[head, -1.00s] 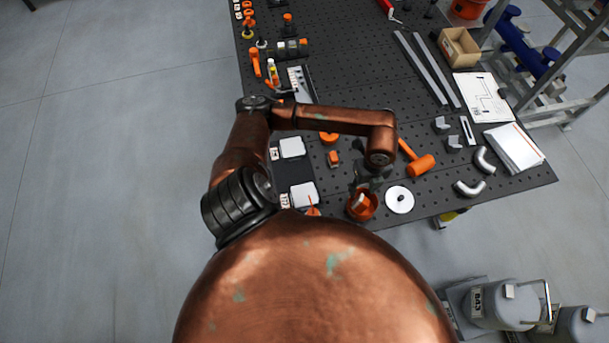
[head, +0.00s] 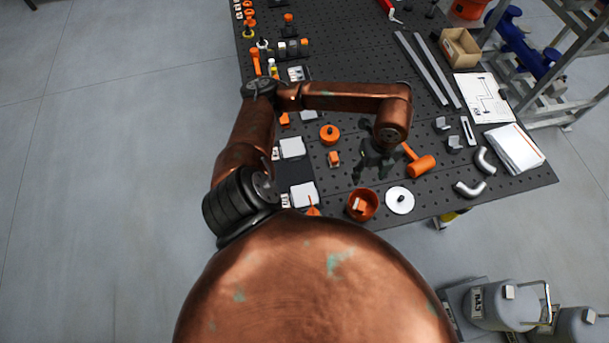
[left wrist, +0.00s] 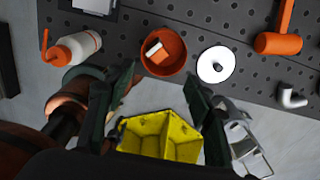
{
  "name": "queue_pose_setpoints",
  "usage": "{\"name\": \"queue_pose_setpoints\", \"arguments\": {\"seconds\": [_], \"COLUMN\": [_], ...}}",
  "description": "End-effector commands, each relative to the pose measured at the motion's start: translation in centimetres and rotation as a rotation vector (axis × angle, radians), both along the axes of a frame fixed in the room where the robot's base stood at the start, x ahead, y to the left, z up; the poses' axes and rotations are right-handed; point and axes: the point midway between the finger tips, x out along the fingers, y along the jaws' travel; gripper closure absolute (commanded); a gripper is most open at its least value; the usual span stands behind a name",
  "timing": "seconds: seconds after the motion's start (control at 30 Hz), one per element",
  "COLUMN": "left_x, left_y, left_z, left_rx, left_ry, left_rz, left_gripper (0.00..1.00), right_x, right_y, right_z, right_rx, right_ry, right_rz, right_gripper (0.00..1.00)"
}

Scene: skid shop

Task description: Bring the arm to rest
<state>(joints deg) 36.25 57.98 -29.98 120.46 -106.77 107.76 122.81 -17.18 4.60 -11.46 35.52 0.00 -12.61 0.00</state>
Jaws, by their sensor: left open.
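My left arm (head: 345,97) is copper-coloured and reaches over the black perforated table from the left. My left gripper (head: 374,170) points down above the table, between a small orange block (head: 334,158) and an orange mallet (head: 420,164). In the left wrist view its two dark fingers (left wrist: 160,100) stand wide apart with nothing between them. An orange bowl (head: 362,204) with a small orange and white piece in it stands near the table's front edge. It also shows in the left wrist view (left wrist: 178,67). My right gripper is in neither view.
A white disc (head: 400,200) lies beside the bowl. Grey pipe elbows (head: 470,188), papers (head: 515,147) and a cardboard box (head: 459,47) are at the right. A yellow bin (left wrist: 160,135) shows below the table edge. Grey canisters (head: 500,303) stand on the floor at lower right.

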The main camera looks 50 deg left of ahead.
Motion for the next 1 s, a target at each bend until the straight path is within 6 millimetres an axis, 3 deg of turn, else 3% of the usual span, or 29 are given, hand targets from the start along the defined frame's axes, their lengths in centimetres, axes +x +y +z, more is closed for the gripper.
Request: {"name": "queue_pose_setpoints", "arguments": {"seconds": [0.2,0.77,0.87,1.0], "left_x": [0.0,0.0,0.0,0.0], "left_y": [0.0,0.0,0.0,0.0], "left_z": [1.8,2.0,3.1,5.8], "left_rx": [0.0,0.0,0.0,0.0], "left_ry": [-0.001,0.0,0.0,-0.002], "left_rz": [-0.001,0.0,0.0,0.0], "left_gripper": [0.51,0.51,0.51,0.51], "right_x": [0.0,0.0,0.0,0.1], "right_y": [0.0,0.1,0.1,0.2], "right_z": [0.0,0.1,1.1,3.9], "right_rx": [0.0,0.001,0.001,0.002], "right_ry": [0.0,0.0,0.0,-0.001], "right_rz": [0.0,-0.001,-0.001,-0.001], "right_gripper": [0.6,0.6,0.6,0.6]}}
